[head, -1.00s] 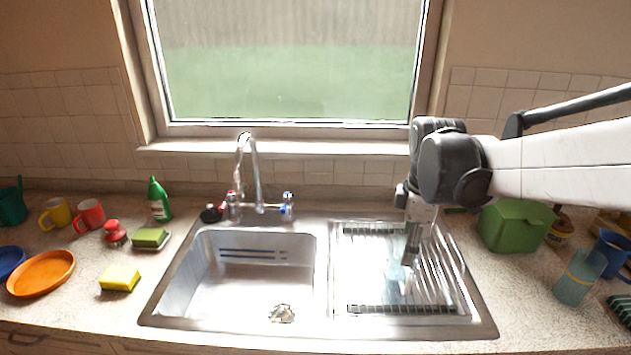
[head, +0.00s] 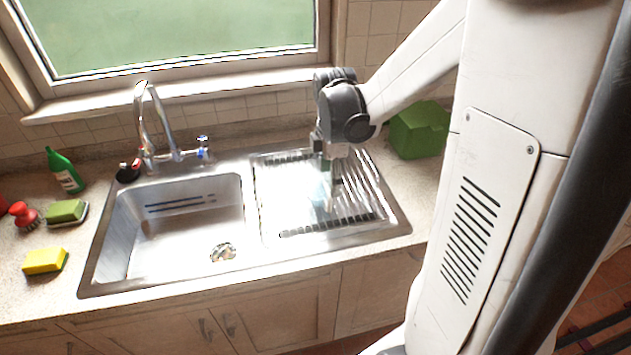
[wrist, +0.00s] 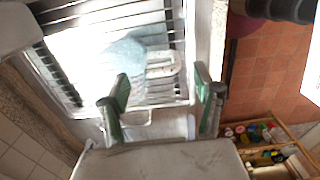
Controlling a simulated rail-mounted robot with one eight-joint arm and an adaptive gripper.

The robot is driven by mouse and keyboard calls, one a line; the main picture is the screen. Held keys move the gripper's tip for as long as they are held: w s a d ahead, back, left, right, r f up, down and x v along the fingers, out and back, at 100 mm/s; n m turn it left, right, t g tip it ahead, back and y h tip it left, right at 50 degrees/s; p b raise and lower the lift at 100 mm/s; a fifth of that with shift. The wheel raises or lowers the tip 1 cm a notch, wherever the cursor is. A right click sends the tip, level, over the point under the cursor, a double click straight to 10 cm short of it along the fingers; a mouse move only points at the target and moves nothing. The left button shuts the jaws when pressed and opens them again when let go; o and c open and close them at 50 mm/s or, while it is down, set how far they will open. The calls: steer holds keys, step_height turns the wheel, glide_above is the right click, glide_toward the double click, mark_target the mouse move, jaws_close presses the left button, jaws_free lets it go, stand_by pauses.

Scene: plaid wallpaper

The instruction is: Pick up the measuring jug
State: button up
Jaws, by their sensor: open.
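The measuring jug (wrist: 125,57) is a pale blue, see-through vessel on the ribbed drainboard (wrist: 163,22) in the wrist view. Its pale looped handle (wrist: 165,64) points toward my gripper. In the head view the jug (head: 321,192) is only a faint bluish shape, partly hidden by my gripper. My gripper (wrist: 162,88) is open, its two green-padded fingers spread apart with nothing held between them. The handle lies beyond and between the fingertips in the wrist picture. In the head view my gripper (head: 333,188) points down over the drainboard; whether it touches the jug I cannot tell.
The sink basin (head: 185,225) and tap (head: 150,130) are left of the drainboard. A green box (head: 418,130) stands at its right. A green bottle (head: 65,172), sponge (head: 45,261) and red brush (head: 23,215) are on the left counter. My arm covers the right side.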

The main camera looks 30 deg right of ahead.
mark_target(328, 189)
steer(key=shift+s+a+f+p, duration=0.1)
steer(key=shift+a+f+p, duration=0.1)
steer(key=shift+f, duration=1.2)
steer(key=shift+s+a+f+p, duration=0.1)
steer(key=shift+a+f+p, duration=0.1)
steer(key=shift+f, duration=1.2)
steer(key=c, duration=1.4)
steer(key=shift+r, duration=0.15)
